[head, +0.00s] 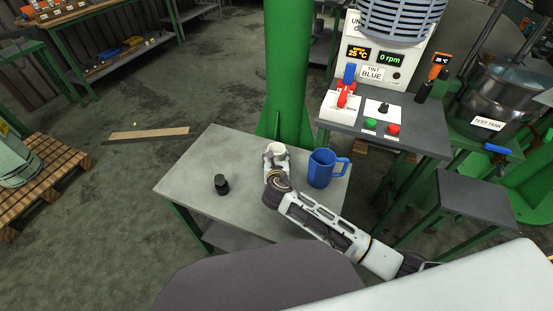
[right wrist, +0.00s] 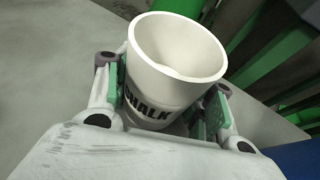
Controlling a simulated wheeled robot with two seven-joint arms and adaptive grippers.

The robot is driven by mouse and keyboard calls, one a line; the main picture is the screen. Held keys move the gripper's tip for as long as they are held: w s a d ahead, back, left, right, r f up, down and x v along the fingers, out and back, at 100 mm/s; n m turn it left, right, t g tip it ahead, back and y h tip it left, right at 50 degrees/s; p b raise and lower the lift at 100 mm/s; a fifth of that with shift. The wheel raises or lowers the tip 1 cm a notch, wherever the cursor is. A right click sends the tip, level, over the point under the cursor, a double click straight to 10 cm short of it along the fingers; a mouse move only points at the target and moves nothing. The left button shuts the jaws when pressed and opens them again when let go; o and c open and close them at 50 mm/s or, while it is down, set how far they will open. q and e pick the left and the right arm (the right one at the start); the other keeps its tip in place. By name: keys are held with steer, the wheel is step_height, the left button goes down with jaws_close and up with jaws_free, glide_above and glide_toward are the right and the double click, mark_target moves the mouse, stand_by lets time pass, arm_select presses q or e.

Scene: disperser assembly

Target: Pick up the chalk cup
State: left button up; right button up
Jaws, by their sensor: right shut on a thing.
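The white chalk cup (head: 276,149) stands out above my right gripper (head: 276,158) in the head view, over the grey table. In the right wrist view the chalk cup (right wrist: 172,70) shows its CHALK lettering and its open top. The right gripper (right wrist: 165,108) is shut on the cup, with green finger pads on both sides of its body. I cannot tell whether the cup's base touches the table. My left gripper is not in view.
A blue jug (head: 321,169) stands close to the right of the gripper. A small black container (head: 221,185) is on the left of the grey table (head: 185,172). A green column (head: 287,70) rises behind the table. A control panel (head: 385,127) is at the right.

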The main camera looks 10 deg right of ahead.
mark_target(277, 146)
steer(key=shift+r, duration=0.4)
